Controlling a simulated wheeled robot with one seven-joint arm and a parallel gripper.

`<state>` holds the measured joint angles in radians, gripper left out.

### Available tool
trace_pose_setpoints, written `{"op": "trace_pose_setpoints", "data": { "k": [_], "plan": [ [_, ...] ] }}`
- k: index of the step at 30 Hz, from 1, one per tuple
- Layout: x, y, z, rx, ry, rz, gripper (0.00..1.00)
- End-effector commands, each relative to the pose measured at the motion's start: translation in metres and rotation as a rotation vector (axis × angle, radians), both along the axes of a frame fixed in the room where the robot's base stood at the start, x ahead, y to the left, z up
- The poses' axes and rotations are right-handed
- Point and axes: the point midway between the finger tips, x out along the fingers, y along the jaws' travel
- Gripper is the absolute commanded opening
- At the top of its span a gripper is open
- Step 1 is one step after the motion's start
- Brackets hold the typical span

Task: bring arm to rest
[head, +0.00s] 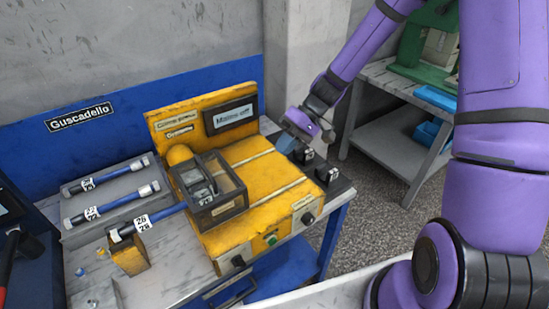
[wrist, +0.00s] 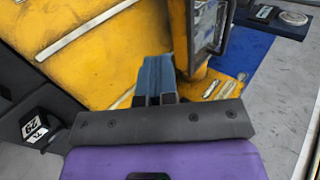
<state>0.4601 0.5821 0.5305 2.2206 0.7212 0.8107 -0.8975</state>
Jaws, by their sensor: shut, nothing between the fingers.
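My purple arm (head: 497,60) reaches in from the right in the head view. My gripper (head: 286,143) hangs just right of the yellow machine, over the dark strip at the bench's right end. In the wrist view my gripper's blue fingers (wrist: 155,78) are together with nothing between them. The yellow machine (wrist: 95,45) fills much of the wrist view beyond the fingers. I cannot tell how far the fingertips are from its surface.
The yellow machine (head: 265,172) carries a clear-lidded dark box (head: 215,187). Small black blocks (head: 327,172) stand at the bench's right end. Blue rods (head: 105,178) lie on the left. A grey shelf table (head: 395,85) with blue bins stands behind my arm.

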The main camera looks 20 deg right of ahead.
Motion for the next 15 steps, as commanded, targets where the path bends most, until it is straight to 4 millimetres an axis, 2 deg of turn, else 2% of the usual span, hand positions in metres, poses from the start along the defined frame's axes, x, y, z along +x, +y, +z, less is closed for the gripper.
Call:
{"op": "trace_pose_setpoints", "data": {
  "k": [10, 15],
  "plan": [
    [-0.001, -0.008, 0.012, -0.025, -0.007, 0.003, 0.00],
    [-0.012, -0.016, 0.036, -0.128, -0.036, 0.010, 0.00]
  ]
}}
